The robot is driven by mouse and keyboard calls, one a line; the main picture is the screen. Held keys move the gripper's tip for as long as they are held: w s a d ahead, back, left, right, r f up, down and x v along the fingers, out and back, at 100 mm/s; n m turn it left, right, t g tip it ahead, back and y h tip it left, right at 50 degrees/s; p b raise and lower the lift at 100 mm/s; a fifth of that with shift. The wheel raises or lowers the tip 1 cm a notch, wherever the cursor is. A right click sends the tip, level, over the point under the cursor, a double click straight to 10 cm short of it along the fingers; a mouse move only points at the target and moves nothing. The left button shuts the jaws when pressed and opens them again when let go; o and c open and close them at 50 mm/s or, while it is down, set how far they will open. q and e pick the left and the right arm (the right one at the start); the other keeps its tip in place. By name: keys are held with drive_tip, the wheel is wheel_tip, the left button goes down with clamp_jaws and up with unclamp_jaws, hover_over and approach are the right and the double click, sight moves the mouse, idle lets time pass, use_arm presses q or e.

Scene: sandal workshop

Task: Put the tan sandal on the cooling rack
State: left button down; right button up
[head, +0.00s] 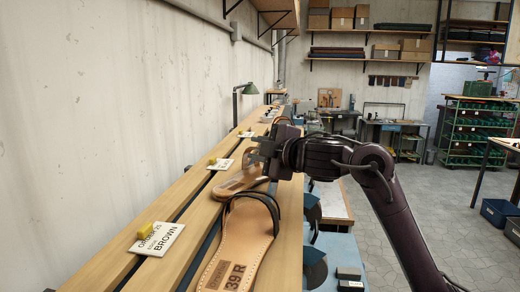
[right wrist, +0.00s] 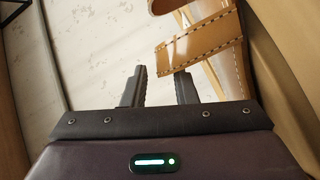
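The tan sandal (head: 236,183) lies on the long slatted wooden bench, behind a sandal with a black strap (head: 240,240) marked 39 R. In the right wrist view a stitched tan strap (right wrist: 203,45) shows at the upper right. My right gripper (head: 259,153) is at the far end of the tan sandal, by its strap. I cannot tell for sure which thing is the cooling rack. My left gripper is not in view.
The slatted bench (head: 186,195) runs along a pale wall. A card reading ORDER 25 BROWN (head: 157,239) with a yellow block (head: 145,230) stands on it. Open floor is at the right.

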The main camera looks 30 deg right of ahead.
drive_tip(key=shift+r, duration=0.3)
drive_tip(key=shift+s+d+f, duration=0.1)
drive_tip(key=shift+s, duration=0.25)
drive_tip(key=b+v, duration=0.3)
drive_tip(key=v, duration=0.8)
drive_tip(key=shift+s+b, duration=0.2)
drive_tip(key=shift+b, duration=0.15)
